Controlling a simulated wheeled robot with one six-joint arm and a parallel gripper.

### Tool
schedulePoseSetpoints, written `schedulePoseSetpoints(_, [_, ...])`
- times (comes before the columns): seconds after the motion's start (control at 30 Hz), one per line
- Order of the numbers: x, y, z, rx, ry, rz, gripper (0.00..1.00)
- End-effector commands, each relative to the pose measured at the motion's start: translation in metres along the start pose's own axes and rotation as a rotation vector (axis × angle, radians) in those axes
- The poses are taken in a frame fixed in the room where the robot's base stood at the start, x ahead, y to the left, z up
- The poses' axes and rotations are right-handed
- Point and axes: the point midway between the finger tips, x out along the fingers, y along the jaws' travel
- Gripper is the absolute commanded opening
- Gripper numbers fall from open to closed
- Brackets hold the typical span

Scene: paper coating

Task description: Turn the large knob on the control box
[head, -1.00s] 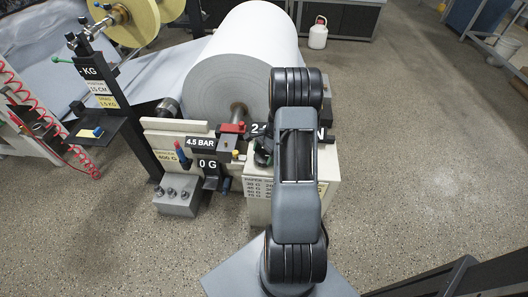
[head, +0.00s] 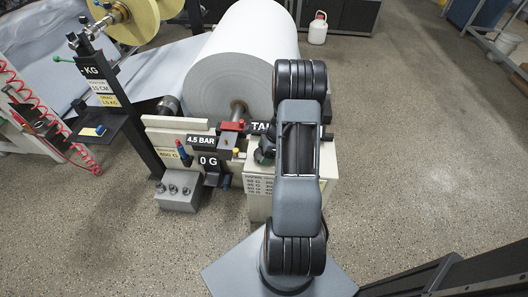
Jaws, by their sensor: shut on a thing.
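The control box (head: 259,185) is a beige box with a printed label on its front, just left of my arm. The dark end of my gripper (head: 265,150) shows at the box's top, left of my arm links. Its fingers are mostly hidden. My gripper is shut at the large knob, which I cannot make out clearly behind the gripper and arm. A black sign reading "TA" (head: 261,126) stands behind the gripper, its right part covered by my arm.
A large white paper roll (head: 240,70) stands behind the box. Left of it are a red-topped clamp (head: 232,126), a "0 G" sign (head: 208,161) and a small grey box with several little knobs (head: 178,190). The floor (head: 420,150) at right is clear.

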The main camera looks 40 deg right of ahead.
Motion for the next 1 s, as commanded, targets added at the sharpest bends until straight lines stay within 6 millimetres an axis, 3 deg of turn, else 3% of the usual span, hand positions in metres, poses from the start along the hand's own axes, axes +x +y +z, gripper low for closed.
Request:
schedulePoseSetpoints(0.37, [-0.001, -0.001, 0.000, 0.002, 0.000, -0.004, 0.59])
schedulePoseSetpoints(0.4, [-0.001, -0.001, 0.000, 0.002, 0.000, -0.004, 0.85])
schedulePoseSetpoints(0.57, [-0.001, -0.001, 0.000, 0.002, 0.000, -0.003, 1.00])
schedulePoseSetpoints(0.83, [-0.003, -0.001, 0.000, 0.002, 0.000, -0.003, 1.00])
schedulePoseSetpoints(1.0, [-0.024, -0.001, 0.001, 0.001, 0.000, -0.005, 1.00])
